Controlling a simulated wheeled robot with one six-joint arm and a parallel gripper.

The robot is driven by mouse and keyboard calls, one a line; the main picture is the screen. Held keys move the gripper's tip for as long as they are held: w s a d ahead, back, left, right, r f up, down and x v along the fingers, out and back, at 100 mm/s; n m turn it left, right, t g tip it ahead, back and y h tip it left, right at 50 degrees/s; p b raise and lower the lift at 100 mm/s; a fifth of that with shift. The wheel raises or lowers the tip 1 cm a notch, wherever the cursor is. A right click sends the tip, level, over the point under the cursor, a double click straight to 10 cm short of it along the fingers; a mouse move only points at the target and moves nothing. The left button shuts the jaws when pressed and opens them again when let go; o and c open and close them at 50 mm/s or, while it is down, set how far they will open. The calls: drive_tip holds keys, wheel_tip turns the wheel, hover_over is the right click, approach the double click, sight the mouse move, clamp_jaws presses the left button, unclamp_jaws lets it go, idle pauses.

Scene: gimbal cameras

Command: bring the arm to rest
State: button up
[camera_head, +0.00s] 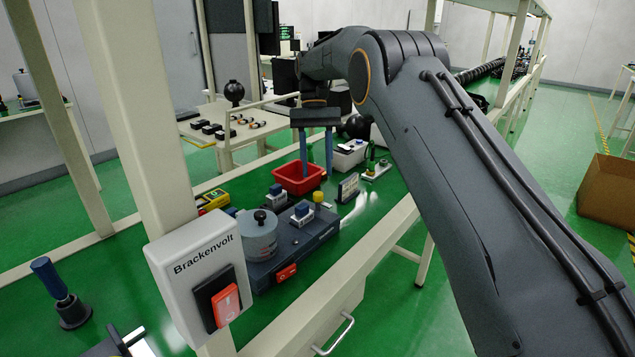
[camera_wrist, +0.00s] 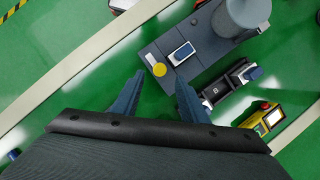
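My arm reaches from the right side of the head view over the green-topped workbench (camera_head: 400,221). My gripper (camera_head: 316,172) hangs at its end with the two blue fingers pointing down and apart. In the head view the fingers overlap the red bin (camera_head: 299,191); whether they are above or behind it I cannot tell. In the wrist view my gripper (camera_wrist: 158,84) is open, with nothing between its fingers. A grey-blue device base (camera_wrist: 155,52) with a yellow button (camera_wrist: 159,69) lies just beyond the fingertips in that view.
A lidded grey cylinder (camera_head: 258,240) stands on the device base. A bench post with a Brackenvolt switch box (camera_head: 200,285) is at the front left. A yellow device (camera_head: 215,198), a small display (camera_head: 348,187) and a white box (camera_head: 348,155) are nearby. A cardboard box (camera_head: 608,190) stands right.

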drive_tip(key=shift+v, duration=0.8)
